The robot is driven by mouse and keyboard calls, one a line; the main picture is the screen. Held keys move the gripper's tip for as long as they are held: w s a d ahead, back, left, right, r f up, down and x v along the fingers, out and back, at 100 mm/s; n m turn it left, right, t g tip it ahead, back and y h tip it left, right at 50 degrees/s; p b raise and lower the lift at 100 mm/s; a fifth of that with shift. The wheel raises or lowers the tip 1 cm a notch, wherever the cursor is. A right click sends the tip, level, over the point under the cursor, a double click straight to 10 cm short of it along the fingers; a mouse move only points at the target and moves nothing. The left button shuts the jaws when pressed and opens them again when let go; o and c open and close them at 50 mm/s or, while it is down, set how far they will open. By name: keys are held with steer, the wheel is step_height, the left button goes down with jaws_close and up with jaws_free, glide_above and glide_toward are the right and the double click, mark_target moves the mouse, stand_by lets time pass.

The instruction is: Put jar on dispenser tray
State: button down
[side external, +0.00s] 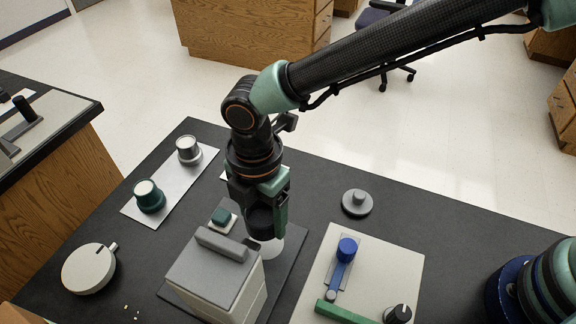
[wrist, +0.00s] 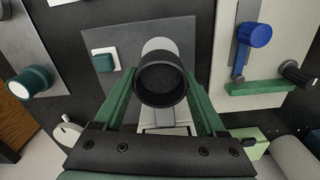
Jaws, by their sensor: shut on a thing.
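My gripper (side external: 268,226) is shut on a dark, round, open-topped jar (side external: 259,220). In the wrist view the jar (wrist: 162,84) sits between the two green fingers (wrist: 161,97), its dark mouth facing the camera. A pale round part (wrist: 160,46) shows just beyond the jar; I cannot tell whether it belongs to the jar or to the tray. The grey dispenser tray (side external: 291,262) lies under and around the gripper, beside the boxy grey dispenser (side external: 218,275). Whether the jar's base touches the tray is hidden.
A small teal-topped block (side external: 222,217) stands close left of the gripper. A teal jar (side external: 149,196) and a grey jar (side external: 188,150) stand on a pale strip. A white board (side external: 380,262) with a blue knob is at right. A grey disc (side external: 357,203) lies behind it.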

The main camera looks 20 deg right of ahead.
mark_target(265, 244)
steer(key=shift+f, duration=3.05)
steer(key=shift+f, duration=0.1)
jaws_free()
step_height(265, 244, up, 11)
steer(key=shift+r, duration=0.15)
steer(key=shift+w+d+r, duration=0.15)
steer(key=shift+d+r, duration=0.05)
steer(key=shift+r, duration=0.4)
steer(key=w+d+r+m+t, duration=0.1)
steer(key=w+d+r+m, duration=0.1)
steer(key=d+r+m, duration=0.3)
steer(key=w+d+r+m+t+y, duration=0.1)
steer(key=d+r+m, duration=0.15)
steer(key=d, duration=0.55)
steer(key=w+d+r+m, duration=0.2)
steer(key=d+r+m, duration=0.15)
steer(key=d, duration=0.25)
steer(key=s+d+m+t, duration=0.1)
steer(key=s+d+m, duration=0.2)
steer(key=d+m, duration=0.4)
steer(key=s+d+m+t+h, duration=0.1)
steer(key=s+d+m+t, duration=0.1)
steer(key=d+m, duration=0.4)
steer(key=s+d, duration=0.1)
steer(key=d, duration=0.4)
steer(key=shift+s+d+r+m+t, duration=0.15)
steer(key=shift+s+d+m+t, duration=0.15)
steer(key=shift+s+m, duration=0.1)
